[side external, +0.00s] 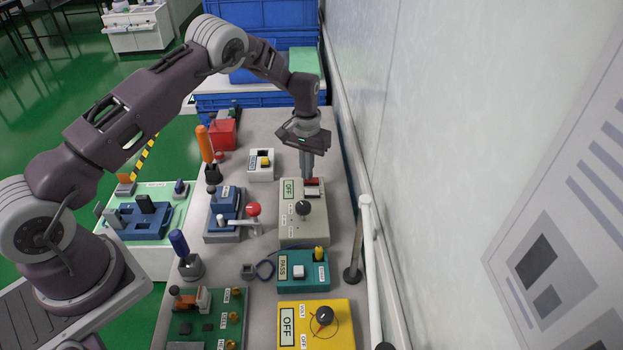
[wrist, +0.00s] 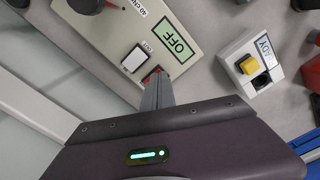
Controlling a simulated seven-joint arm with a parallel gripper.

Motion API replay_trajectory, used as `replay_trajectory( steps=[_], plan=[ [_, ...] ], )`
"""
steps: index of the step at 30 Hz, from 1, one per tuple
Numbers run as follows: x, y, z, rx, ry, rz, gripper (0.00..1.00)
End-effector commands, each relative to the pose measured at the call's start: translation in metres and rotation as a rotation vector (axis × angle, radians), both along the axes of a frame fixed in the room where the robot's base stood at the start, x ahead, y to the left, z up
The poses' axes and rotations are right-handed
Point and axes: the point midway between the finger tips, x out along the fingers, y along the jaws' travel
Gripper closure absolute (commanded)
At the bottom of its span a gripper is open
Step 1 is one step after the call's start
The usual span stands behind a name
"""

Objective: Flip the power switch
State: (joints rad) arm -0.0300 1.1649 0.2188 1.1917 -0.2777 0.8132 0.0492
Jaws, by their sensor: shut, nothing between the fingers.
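The beige tester (side external: 290,228) stands on the bench; its green display (side external: 290,189) reads OFF, and it also reads OFF in the wrist view (wrist: 176,43). Near its far edge is a red switch part (side external: 313,181) beside a white square button (side external: 312,191). In the wrist view the white button (wrist: 135,59) shows clearly, while the red part (wrist: 152,73) is mostly hidden by my fingers. My gripper (side external: 307,178) is shut and empty, pointing down, its tips right at the red part. I cannot tell whether they touch it.
A black knob (side external: 303,208) rises from the tester's face. A white box with a yellow button (side external: 262,162) stands to the left. A red-ball lever (side external: 253,209), a teal PASS tester (side external: 290,283) and a yellow OFF tester (side external: 295,337) are nearer. The wall is close on the right.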

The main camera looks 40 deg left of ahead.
Motion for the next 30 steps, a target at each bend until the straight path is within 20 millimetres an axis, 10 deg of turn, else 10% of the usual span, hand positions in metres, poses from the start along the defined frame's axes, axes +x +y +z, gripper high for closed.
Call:
replay_trajectory(
  steps=[16, 30],
  plan=[
    [0.0, 0.0, -0.006, 0.0, 0.0, 0.0, 1.0],
    [0.0, 0.0, 0.042, 0.0, -0.002, 0.0, 1.0]
  ],
)
